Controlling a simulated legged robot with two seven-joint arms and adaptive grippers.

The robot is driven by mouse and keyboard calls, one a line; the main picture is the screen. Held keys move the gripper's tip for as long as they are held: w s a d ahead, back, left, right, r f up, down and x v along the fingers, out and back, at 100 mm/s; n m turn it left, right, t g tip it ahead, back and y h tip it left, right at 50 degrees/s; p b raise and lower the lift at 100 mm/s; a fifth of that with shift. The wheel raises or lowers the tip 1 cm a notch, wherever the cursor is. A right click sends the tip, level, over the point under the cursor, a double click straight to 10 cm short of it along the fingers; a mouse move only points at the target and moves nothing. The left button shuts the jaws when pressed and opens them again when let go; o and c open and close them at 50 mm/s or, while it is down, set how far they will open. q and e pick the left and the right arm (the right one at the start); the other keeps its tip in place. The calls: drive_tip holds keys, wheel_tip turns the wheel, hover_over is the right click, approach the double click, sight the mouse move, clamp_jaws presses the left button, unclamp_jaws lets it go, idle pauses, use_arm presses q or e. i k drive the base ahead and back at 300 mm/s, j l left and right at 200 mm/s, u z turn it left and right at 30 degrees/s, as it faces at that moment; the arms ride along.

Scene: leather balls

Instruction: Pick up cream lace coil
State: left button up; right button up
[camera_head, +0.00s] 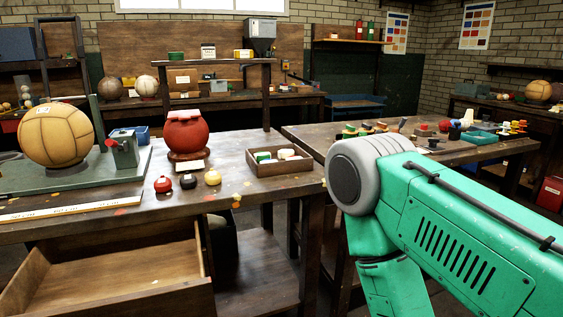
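A small wooden tray (293,168) stands on the right part of the near workbench. In it lie a few small rolls, one green-and-white and one cream-white (286,154). The cream-white one looks like the cream lace coil, but it is too small to be sure. My green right arm fills the lower right of the view, its grey joint just right of the tray. The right gripper is out of view. No part of my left arm or gripper shows.
The near workbench (130,200) also holds a large tan ball (56,135), a red round pot (187,134), a grey-green clamp device (123,149) and several small knobs. An open drawer (120,270) juts out below. A second bench (380,147) with small items stands to the right.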

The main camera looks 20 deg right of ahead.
sight(284, 153)
drive_tip(key=i+l, duration=0.15)
drive_tip(key=l, duration=0.25)
drive_tip(key=i+l+u, duration=0.15)
drive_tip(key=l, duration=0.3)
drive_tip(key=i+l, duration=0.1)
drive_tip(key=l, duration=0.3)
drive_tip(key=u, duration=0.05)
